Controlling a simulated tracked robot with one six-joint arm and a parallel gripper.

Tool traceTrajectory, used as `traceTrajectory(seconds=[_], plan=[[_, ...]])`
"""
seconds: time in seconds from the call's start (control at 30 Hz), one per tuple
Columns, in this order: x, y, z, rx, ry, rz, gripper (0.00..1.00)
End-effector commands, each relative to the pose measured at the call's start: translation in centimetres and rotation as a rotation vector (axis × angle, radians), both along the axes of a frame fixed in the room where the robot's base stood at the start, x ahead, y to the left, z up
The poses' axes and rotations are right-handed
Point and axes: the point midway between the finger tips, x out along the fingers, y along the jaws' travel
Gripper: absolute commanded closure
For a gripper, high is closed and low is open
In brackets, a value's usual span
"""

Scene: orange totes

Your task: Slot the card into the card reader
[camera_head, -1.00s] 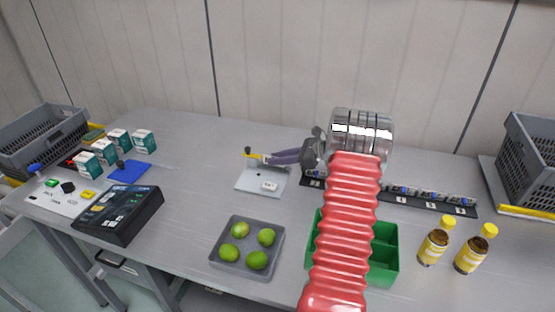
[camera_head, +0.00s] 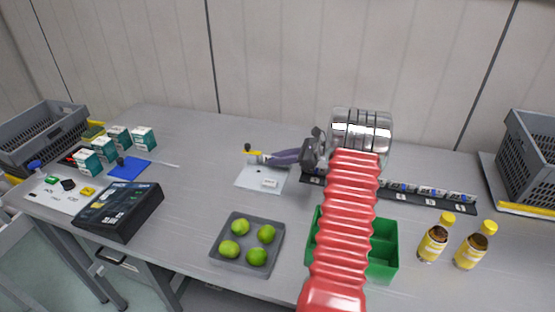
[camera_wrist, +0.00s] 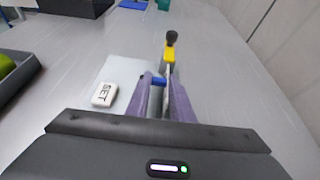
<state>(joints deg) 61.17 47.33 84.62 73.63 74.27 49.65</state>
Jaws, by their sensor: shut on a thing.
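My gripper (camera_head: 268,158), with purple fingers, is shut on a small piece with yellow, blue and dark parts. In the wrist view the fingers (camera_wrist: 164,92) close around a blue part, and a yellow piece (camera_wrist: 168,60) with a dark round end points ahead of them. I cannot tell whether this is the card. It is over or just beside a pale pad (camera_head: 252,182), which carries a white block (camera_head: 269,184) marked "SET". A black box with a lit panel (camera_head: 119,209) lies at the left front; I cannot tell whether it is the card reader.
A grey tray of limes (camera_head: 222,262) and a green bin (camera_head: 385,240) stand at the front. Two yellow-capped bottles (camera_head: 434,243) are at right. A black strip with small cylinders (camera_head: 425,202) runs behind them. Boxes (camera_head: 104,148), a blue mat (camera_head: 143,169) and grey crates (camera_head: 40,135) lie farther out.

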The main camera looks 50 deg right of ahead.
Motion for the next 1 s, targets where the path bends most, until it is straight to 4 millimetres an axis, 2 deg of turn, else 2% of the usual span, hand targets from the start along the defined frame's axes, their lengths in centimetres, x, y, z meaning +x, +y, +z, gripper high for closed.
traceTrajectory(seconds=[0.43, 0.47, 0.5, 0.77, 1.0], plan=[[0.01, 0.01, -0.26, 0.0, 0.0, 0.0, 1.0], [0.01, 0.01, -0.26, 0.0, 0.0, 0.0, 0.78], [0.01, 0.01, -0.26, 0.0, 0.0, 0.0, 0.75], [0.0, 0.01, -0.26, 0.0, 0.0, 0.0, 0.58], [-0.04, -0.01, -0.24, 0.0, 0.0, 0.0, 0.58]])
